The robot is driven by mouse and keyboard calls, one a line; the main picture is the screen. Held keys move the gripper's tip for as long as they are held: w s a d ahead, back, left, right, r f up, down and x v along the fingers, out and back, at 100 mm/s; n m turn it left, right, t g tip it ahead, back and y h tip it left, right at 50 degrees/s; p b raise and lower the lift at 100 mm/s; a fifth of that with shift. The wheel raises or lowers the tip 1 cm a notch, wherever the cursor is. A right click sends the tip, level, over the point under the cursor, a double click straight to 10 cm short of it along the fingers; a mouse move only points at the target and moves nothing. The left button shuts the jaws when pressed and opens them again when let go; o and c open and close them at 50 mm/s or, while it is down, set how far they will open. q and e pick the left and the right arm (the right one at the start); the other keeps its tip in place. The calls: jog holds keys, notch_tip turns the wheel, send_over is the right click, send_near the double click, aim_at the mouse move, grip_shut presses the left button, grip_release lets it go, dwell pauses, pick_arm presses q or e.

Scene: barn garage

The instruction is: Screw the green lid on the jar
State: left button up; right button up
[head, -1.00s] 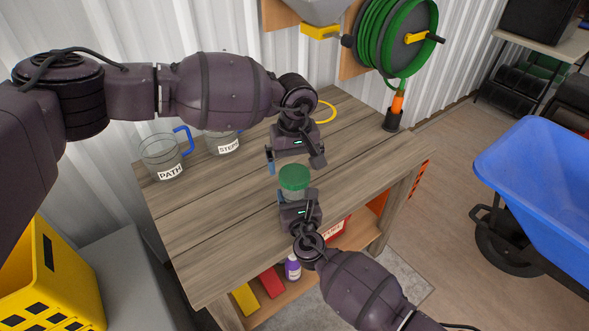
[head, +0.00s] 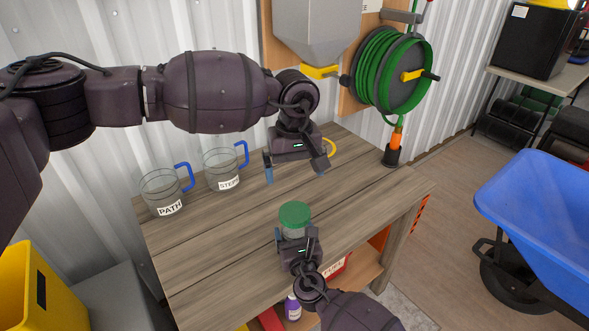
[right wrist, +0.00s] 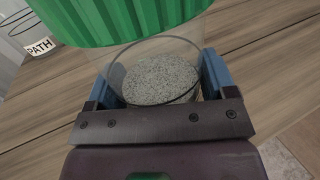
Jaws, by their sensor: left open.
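The clear jar (head: 291,234) holds grey granular stuff and is near the front right of the wooden workbench. The green lid (head: 295,213) sits at the jar's mouth; how tightly it is seated cannot be seen. My right gripper (head: 297,238) has a finger on each side of the jar and is shut on it; the right wrist view shows both blue pads against the glass (right wrist: 160,78), with the ribbed lid (right wrist: 120,18) above. My left gripper (head: 295,172) is open and empty, pointing down above and behind the lid, clear of it.
Two clear mugs with blue handles, labelled PATH (head: 163,192) and STEPS (head: 222,168), stand at the workbench's (head: 215,235) back left. An orange-tipped hose nozzle in a black holder (head: 393,150) stands at the back right. A blue wheelbarrow (head: 545,215) is on the right.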

jog(key=shift+o, duration=1.2)
jog(key=shift+s, duration=0.1)
pick_arm(q)
notch_tip(320, 180, up, 2)
jog(key=shift+p, duration=0.55)
pick_arm(e)
jog(key=v, duration=1)
jog(key=shift+s, duration=0.3)
